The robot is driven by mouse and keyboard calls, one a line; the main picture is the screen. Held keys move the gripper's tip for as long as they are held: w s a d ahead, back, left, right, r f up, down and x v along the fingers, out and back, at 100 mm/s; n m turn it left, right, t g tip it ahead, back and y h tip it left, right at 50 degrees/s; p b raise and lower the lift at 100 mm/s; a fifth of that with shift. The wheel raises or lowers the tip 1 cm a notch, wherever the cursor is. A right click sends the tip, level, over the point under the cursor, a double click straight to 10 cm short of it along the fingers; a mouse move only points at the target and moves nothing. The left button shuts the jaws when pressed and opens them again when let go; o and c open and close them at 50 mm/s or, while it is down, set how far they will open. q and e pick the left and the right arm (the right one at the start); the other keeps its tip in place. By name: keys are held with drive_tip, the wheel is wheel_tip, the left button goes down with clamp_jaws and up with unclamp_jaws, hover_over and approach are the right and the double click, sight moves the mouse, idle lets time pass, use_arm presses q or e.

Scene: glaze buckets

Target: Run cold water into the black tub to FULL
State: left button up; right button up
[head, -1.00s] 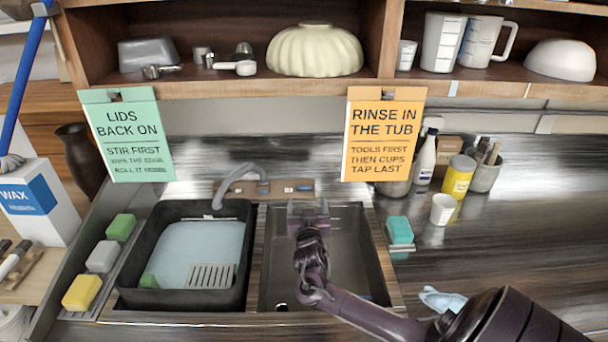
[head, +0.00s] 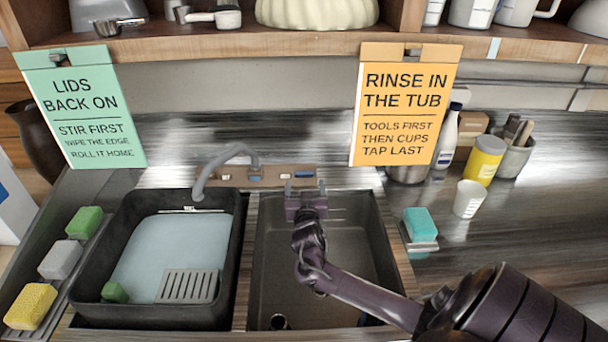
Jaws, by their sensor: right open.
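The black tub (head: 240,235) stands in the left sink bay and holds pale blue-grey water (head: 165,245). A slotted grey plate (head: 188,286) and a green sponge (head: 115,292) are in it. A short pale mark (head: 190,210) shows on its back inner wall. The grey spout (head: 200,182) curves over the tub's back edge; I cannot make out a stream. The tap panel (head: 275,180) behind has a blue-marked tap (head: 303,174) at right. My right gripper (head: 306,188) is open and empty, just in front of that tap; contact is unclear. My left gripper is not in view.
The right basin (head: 345,240) under my right arm looks empty. Sponges (head: 60,260) line the left edge. A teal sponge (head: 417,224), white cup (head: 468,198) and yellow can (head: 485,160) stand at right. Two signs (head: 405,105) hang from the shelf.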

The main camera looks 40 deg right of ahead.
sight(305, 173)
drive_tip(key=x, duration=0.7)
drive_tip(key=shift+w+d+r+p, duration=0.1)
drive_tip(key=shift+r+p, duration=0.1)
drive_tip(key=shift+p, duration=0.15)
drive_tip(key=c, duration=1)
drive_tip(key=n+t+y, duration=0.1)
drive_tip(key=n+y, duration=0.1)
drive_tip(key=n, duration=0.1)
drive_tip(key=shift+d+p, duration=0.1)
drive_tip(key=shift+p, duration=0.25)
drive_tip(key=n+t+y, duration=0.1)
drive_tip(key=n+y, duration=0.2)
drive_tip(key=n, duration=0.1)
drive_tip(key=shift+t+y, duration=0.3)
drive_tip(key=o, duration=1)
drive_tip(key=shift+a, duration=0.2)
